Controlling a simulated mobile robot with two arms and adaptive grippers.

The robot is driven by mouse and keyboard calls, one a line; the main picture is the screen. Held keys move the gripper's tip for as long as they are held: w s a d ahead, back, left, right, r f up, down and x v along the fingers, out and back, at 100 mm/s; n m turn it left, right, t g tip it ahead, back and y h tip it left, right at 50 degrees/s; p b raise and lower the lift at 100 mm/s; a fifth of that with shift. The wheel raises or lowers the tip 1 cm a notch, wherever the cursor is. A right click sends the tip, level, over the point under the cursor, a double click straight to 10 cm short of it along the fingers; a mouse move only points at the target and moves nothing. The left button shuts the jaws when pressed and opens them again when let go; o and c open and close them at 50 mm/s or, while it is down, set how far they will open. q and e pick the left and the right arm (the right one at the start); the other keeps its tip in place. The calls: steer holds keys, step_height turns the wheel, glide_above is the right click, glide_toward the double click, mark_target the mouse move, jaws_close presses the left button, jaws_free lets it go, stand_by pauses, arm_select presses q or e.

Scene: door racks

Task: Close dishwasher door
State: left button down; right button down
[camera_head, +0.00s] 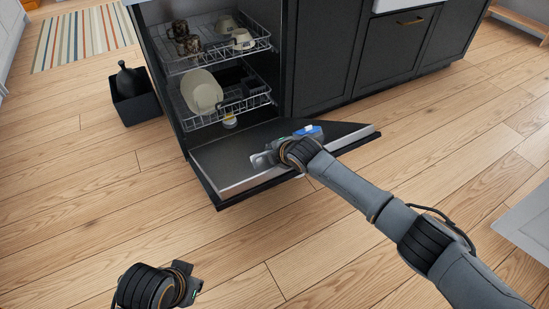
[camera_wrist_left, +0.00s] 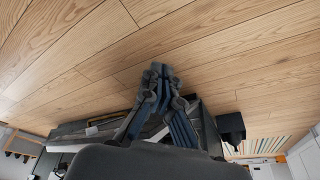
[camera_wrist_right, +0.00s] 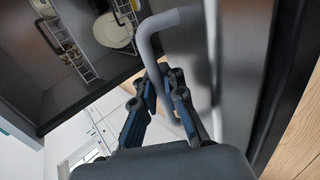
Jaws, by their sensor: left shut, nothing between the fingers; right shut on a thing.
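The dishwasher door (camera_head: 225,165) is dark with a pale edge. It hangs open, lowered nearly flat in front of the dishwasher. My right gripper (camera_head: 262,160) is at the door's outer part in the head view. In the right wrist view my right gripper (camera_wrist_right: 163,82) is shut on a grey curved bar handle (camera_wrist_right: 160,22) beside the door's grey surface. The exact contact is partly hidden by the fingers. My left gripper (camera_head: 190,287) is low in the head view, over the floor, apart from the door. In the left wrist view its fingers (camera_wrist_left: 158,70) are together and empty.
The upper rack (camera_head: 185,66) holds cups and bowls; the lower rack (camera_head: 262,95) holds pale plates. A dark bin (camera_head: 135,105) stands left of the dishwasher. Dark cabinets (camera_head: 400,55) adjoin on the right. The wooden floor (camera_head: 100,200) in front is clear.

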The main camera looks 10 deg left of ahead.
steer(key=shift+w+a+r, duration=0.2)
steer(key=shift+w+r, duration=0.2)
steer(key=shift+r, duration=0.3)
arm_select(q)
steer(key=shift+w+f, duration=0.1)
steer(key=shift+f, duration=0.6)
arm_select(e)
steer(key=shift+w+a+r, duration=0.3)
steer(key=shift+w+r, duration=0.1)
steer(key=shift+r, duration=0.2)
arm_select(q)
steer(key=shift+w, duration=0.1)
arm_select(e)
steer(key=c, duration=1.8)
jaws_free()
arm_select(q)
steer(key=shift+d+r, duration=0.1)
steer(key=shift+r, duration=0.05)
arm_select(e)
steer(key=shift+o, duration=0.4)
steer(key=shift+s, duration=0.1)
steer(key=shift+s+d+f, duration=0.1)
steer(key=shift+f, duration=0.05)
